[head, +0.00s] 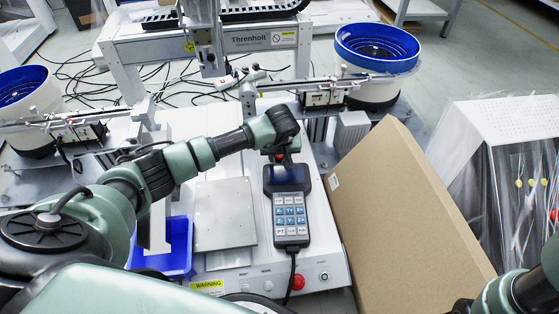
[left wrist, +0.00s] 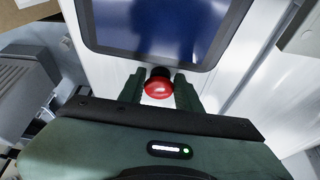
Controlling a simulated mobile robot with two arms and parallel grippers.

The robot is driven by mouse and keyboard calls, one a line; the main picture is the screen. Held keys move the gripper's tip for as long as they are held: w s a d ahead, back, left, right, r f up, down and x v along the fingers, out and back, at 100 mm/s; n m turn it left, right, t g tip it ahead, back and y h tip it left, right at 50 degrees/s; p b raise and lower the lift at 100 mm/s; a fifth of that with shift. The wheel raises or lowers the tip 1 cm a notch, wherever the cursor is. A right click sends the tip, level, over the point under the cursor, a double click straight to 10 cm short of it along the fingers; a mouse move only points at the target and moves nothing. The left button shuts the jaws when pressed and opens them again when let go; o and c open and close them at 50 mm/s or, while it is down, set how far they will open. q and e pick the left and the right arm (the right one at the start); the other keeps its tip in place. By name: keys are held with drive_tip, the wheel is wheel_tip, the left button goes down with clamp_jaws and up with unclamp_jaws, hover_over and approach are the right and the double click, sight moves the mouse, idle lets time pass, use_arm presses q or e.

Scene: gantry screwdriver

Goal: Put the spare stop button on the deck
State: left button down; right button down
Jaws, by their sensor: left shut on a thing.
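My left gripper (head: 281,157) is over the white deck (head: 180,122), just beyond the top end of the handheld pendant (head: 290,205). In the left wrist view the left gripper (left wrist: 159,90) is shut on a red mushroom-shaped stop button (left wrist: 158,88) with a dark base. The button sits between the two fingers, close to the edge of the pendant's dark screen (left wrist: 155,25). I cannot tell whether its base touches the deck. Part of my right arm shows at the bottom right of the head view; its fingers are not visible.
A grey plate (head: 225,212) and a blue bin (head: 178,246) are left of the pendant. Another red button (head: 297,281) is fixed on the machine's front panel. A large cardboard sheet (head: 400,215) leans at the right. The gantry (head: 205,48) stands behind my left gripper.

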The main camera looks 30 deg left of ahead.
use_arm(q)
drive_tip(key=shift+f, duration=0.15)
drive_tip(key=c, duration=1)
unclamp_jaws()
